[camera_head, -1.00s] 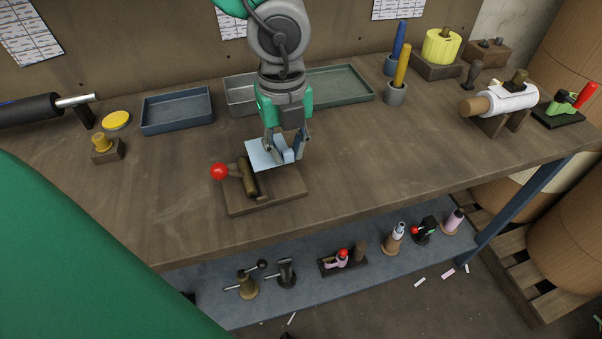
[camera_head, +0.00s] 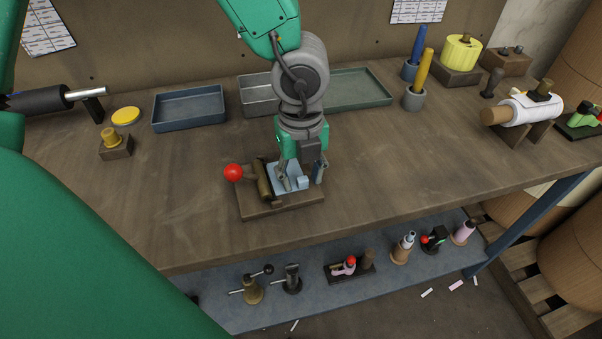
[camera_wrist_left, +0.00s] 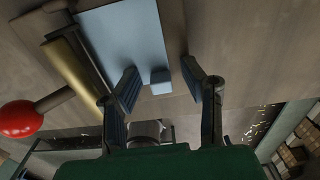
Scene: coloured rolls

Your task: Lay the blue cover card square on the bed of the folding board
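The blue cover card (camera_head: 287,172) lies flat on the bed of the wooden folding board (camera_head: 285,206), beside its brass bar (camera_head: 263,181) with the red knob (camera_head: 233,172). A small blue block (camera_head: 303,182) stands on the card's near part. My left gripper (camera_head: 301,181) is low over the card, its fingers apart. In the left wrist view the fingers (camera_wrist_left: 160,88) stand on either side of the block (camera_wrist_left: 160,81), with gaps showing. The card (camera_wrist_left: 128,42) looks roughly in line with the bar; its exact squareness is hard to tell. My right gripper is not in view.
Behind the board stand a blue tray (camera_head: 189,122) and a grey-green tray (camera_head: 360,103). Pots with a blue stick (camera_head: 418,45) and a yellow stick (camera_head: 424,68) stand to the right. The tabletop right of the board is clear. Tools sit on the lower shelf (camera_head: 325,297).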

